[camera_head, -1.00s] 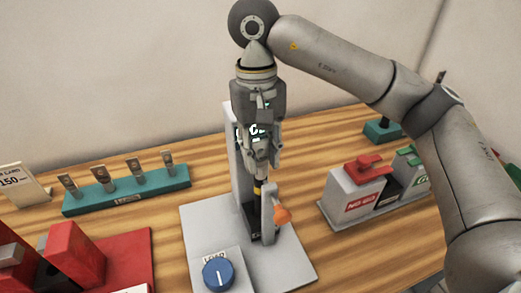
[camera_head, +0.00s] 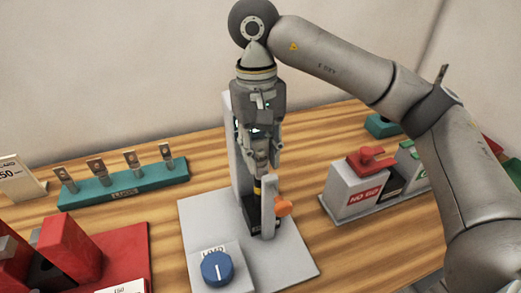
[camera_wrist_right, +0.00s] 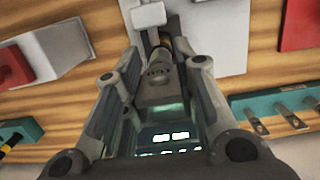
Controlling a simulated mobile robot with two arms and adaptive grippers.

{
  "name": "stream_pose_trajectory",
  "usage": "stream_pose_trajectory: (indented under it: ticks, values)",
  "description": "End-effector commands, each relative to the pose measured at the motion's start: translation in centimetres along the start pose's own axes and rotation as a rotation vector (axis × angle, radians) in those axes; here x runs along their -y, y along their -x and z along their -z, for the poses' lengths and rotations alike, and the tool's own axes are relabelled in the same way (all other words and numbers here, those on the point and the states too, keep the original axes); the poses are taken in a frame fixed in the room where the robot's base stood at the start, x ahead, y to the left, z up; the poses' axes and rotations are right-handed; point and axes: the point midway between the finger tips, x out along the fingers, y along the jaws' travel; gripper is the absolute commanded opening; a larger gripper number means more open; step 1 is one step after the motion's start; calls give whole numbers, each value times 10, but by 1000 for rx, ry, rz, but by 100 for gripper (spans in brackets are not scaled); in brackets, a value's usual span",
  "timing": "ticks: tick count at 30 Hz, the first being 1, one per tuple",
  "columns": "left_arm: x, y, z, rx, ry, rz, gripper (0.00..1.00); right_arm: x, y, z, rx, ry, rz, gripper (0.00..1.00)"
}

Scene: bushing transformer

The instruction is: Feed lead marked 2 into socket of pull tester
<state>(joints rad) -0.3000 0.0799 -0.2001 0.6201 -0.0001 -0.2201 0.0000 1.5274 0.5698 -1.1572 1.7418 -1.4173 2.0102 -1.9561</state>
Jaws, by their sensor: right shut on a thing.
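The pull tester (camera_head: 205,215) is a light grey plate with an upright column, a blue knob marked LOAD (camera_head: 217,268) and an orange-tipped lever (camera_head: 283,207). My right gripper (camera_head: 260,165) points down in front of the column, above the tester's dark block (camera_head: 262,220). It is shut on a lead, a dark thin piece with a yellow band (camera_head: 258,187), just below the fingertips. The lead's lower end meets the dark block, partly hidden by the lever post; I cannot tell how deep it sits. The right wrist view shows the fingers (camera_wrist_right: 160,75) near the tester. My left gripper is out of view.
A teal rack (camera_head: 125,190) with several metal lugs stands at the left. A red fixture (camera_head: 70,250) is at the front left. A grey box with a red NO GO lid (camera_head: 358,190) is at the right, near my right arm. Bare wood lies between them.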

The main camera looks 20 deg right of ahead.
Motion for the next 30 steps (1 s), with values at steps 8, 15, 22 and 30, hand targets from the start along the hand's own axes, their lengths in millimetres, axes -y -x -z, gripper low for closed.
stream_pose_trajectory:
  ticks: [8,15,22,30]
  values:
    - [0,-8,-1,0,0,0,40,0,-8,1,-1,0,1,0]
    - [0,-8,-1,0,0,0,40,0,-9,1,-1,0,1,44]
    - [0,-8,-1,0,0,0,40,0,-9,1,0,0,0,52]
    - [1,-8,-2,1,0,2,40,0,-3,2,-1,-1,-1,52]
